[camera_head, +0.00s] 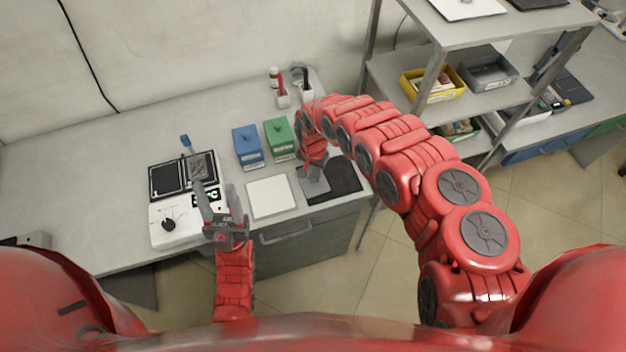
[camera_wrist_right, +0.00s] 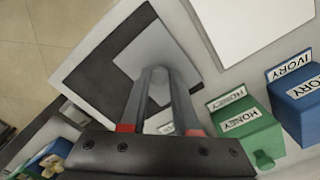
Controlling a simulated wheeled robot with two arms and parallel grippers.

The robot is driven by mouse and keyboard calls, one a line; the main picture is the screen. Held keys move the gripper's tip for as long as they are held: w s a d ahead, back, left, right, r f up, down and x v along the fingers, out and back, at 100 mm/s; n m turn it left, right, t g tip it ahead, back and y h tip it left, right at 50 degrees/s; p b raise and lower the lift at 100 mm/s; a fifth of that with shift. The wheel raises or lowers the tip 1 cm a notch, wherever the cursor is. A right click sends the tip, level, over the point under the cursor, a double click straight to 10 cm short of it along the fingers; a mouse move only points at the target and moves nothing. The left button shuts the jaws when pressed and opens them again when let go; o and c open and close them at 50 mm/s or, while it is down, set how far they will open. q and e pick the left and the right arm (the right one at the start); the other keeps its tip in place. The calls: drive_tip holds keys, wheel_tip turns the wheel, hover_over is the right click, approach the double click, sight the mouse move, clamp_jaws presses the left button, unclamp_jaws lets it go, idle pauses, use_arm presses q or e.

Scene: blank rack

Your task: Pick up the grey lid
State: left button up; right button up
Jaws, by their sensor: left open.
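The grey lid (camera_head: 316,186) is a flat square plate on a black mat (camera_head: 342,178) at the right end of the bench. In the right wrist view the lid (camera_wrist_right: 145,48) lies in front of my right fingertips. My right gripper (camera_head: 311,170) is over the lid, pointing down; its fingers (camera_wrist_right: 161,72) run close together towards the plate. Whether they touch or hold it cannot be told. My left gripper (camera_head: 214,188) is open and empty, in front of the white device with the dial.
A white square pad (camera_head: 270,197) lies left of the mat. Blue (camera_head: 248,146) and green (camera_head: 281,139) labelled boxes stand behind it. The white device (camera_head: 168,222) with black panels is at left. A shelf rack (camera_head: 400,85) with bins stands right.

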clamp_jaws()
drive_tip(key=shift+r, duration=0.1)
